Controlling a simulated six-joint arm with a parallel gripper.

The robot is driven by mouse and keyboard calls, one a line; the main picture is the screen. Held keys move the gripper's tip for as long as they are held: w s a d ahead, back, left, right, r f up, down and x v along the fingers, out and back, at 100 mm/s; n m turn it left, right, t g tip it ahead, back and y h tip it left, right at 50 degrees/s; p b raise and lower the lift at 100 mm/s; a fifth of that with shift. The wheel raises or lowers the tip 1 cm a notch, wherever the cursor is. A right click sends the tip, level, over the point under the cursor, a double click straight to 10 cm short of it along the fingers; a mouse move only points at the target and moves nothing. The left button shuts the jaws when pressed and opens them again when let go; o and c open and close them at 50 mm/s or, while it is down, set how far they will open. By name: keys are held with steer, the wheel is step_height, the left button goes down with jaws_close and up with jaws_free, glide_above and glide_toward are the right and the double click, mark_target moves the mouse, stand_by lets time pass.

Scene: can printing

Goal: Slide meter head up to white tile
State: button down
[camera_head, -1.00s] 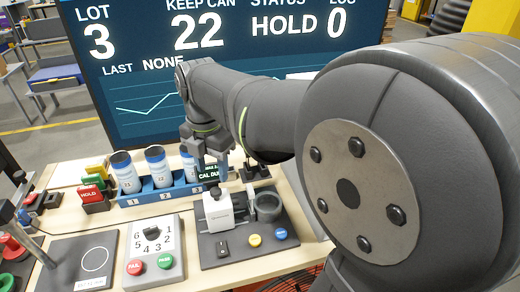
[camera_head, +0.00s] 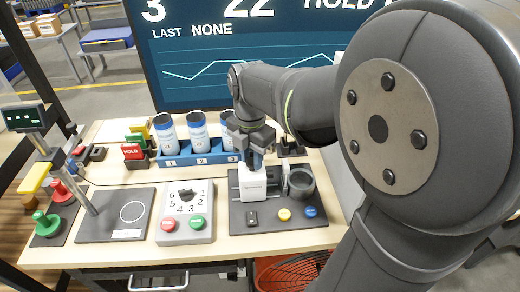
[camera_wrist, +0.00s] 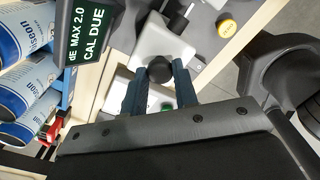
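The meter head appears to be the white block (camera_head: 252,181) on the black base plate, in the right part of the table. In the wrist view its white body (camera_wrist: 165,45) carries a round dark knob (camera_wrist: 160,70). My gripper (camera_head: 257,158) is directly above the block, pointing down. In the wrist view its two fingers (camera_wrist: 160,78) stand on either side of the knob and look open; I cannot tell whether they touch it. I cannot make out a separate white tile in either view.
Yellow (camera_head: 285,214) and blue (camera_head: 310,211) buttons are in front. A dial box (camera_head: 187,208) is left. Cans (camera_head: 197,133) stand in a blue rack (camera_head: 178,159) behind.

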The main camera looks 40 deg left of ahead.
steer(key=shift+w+d, duration=1)
steer(key=shift+w, duration=0.05)
steer(key=c, duration=1.1)
jaws_free()
steer(key=shift+r, duration=0.1)
step_height(320, 180, up, 17)
steer(key=shift+r, duration=0.1)
glide_toward(263, 169)
step_height(263, 169, down, 5)
steer(key=shift+f, duration=0.1)
steer(key=shift+a+f, duration=0.1)
steer(key=shift+f, duration=0.05)
steer(key=shift+s+a, duration=0.2)
steer(key=shift+s, duration=0.05)
